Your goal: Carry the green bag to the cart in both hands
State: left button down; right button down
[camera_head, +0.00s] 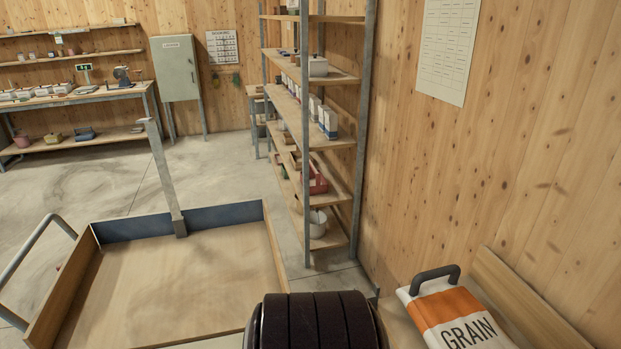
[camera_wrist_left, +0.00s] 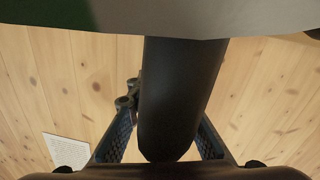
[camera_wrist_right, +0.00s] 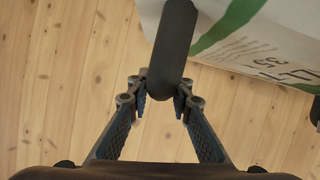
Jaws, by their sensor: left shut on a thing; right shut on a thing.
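In the left wrist view the green bag (camera_wrist_left: 150,16) shows as a pale surface with a green patch at the top. My left gripper (camera_wrist_left: 165,112) is shut on its thick dark handle (camera_wrist_left: 182,95). In the right wrist view the bag (camera_wrist_right: 255,45) is white with green bands and dark print. My right gripper (camera_wrist_right: 162,95) is shut on another dark handle (camera_wrist_right: 174,45). Neither gripper nor the green bag shows in the head view. The cart (camera_head: 265,238), with a bare wooden bed, low sides, a dark blue end panel and a metal post, stands at lower left.
A white and orange grain bag (camera_head: 445,307) with a dark handle lies at lower right by the wooden wall. A tall shelf rack (camera_head: 305,150) stands beyond the cart's right side. A workbench (camera_head: 75,98) and grey cabinet (camera_head: 175,68) are at the back. Concrete floor lies between.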

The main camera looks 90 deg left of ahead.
aim_at(177, 278)
jog(key=k+u, duration=0.1)
jog(key=k, duration=0.3)
jog(key=k+j+u, duration=0.1)
jog(key=k, duration=0.3)
jog(key=k+u, duration=0.5)
jog(key=u, duration=0.2)
jog(key=i+j+u, duration=0.15)
jog(key=u, duration=0.3)
jog(key=i+j+u, duration=0.2)
jog(key=j+u, duration=0.25)
jog(key=i+u, duration=0.2)
jog(key=u, duration=0.25)
jog(key=i+j+u, duration=0.1)
jog(key=i+u, duration=0.15)
jog(key=u, duration=0.2)
jog(key=i+u, duration=0.25)
jog(key=u, duration=0.2)
